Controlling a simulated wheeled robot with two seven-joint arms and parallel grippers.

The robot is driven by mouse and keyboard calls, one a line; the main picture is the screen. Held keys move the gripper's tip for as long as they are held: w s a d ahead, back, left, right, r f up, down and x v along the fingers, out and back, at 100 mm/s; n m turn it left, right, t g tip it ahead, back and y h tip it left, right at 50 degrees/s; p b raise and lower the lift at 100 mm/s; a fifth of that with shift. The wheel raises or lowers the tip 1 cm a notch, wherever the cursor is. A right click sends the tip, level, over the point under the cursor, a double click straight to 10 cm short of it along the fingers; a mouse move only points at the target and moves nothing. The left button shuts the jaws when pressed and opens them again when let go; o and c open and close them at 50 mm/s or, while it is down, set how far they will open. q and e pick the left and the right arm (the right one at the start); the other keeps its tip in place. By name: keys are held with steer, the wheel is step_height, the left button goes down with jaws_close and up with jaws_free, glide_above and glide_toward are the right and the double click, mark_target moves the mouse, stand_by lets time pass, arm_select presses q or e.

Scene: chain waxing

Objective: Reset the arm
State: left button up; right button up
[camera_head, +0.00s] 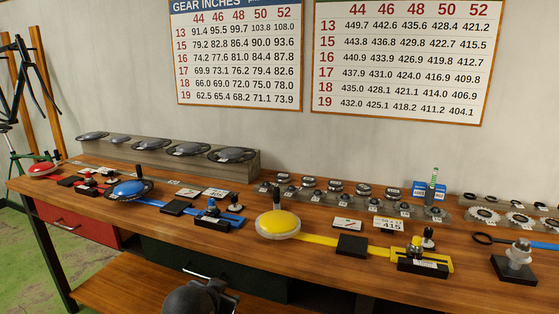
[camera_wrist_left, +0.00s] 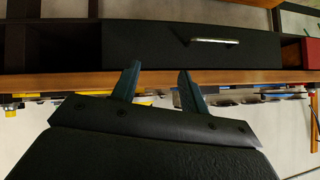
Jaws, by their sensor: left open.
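My left gripper (camera_wrist_left: 157,72) shows in the left wrist view with its two fingers spread apart and nothing between them. The wrist view is upside down and looks toward the bench front, with a dark drawer (camera_wrist_left: 150,45) and its metal handle beyond the fingers. In the head view, a dark part of my left arm (camera_head: 195,299) shows at the bottom edge, in front of the bench and below its top. My right gripper is in neither view.
The wooden workbench (camera_head: 330,262) carries a red fixture (camera_head: 43,169), a blue fixture (camera_head: 129,188) and a yellow fixture (camera_head: 279,224). A grey-topped stand (camera_head: 519,252) is at right. Two gear charts hang above.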

arm_select(q)
steer(key=s+f+n+g+p, duration=0.1)
steer(key=s+f+g, duration=0.3)
steer(key=s+f, duration=0.8)
steer(key=s+f+n+g+p, duration=0.1)
steer(key=s+f+g+p, duration=0.1)
steer(key=s+f, duration=1.1)
steer(key=s+g, duration=0.1)
steer(key=s, duration=0.5)
steer(key=shift+s+n+g, duration=0.2)
steer(key=shift+n+g, duration=0.1)
steer(key=shift+g, duration=0.1)
steer(key=shift+a, duration=0.1)
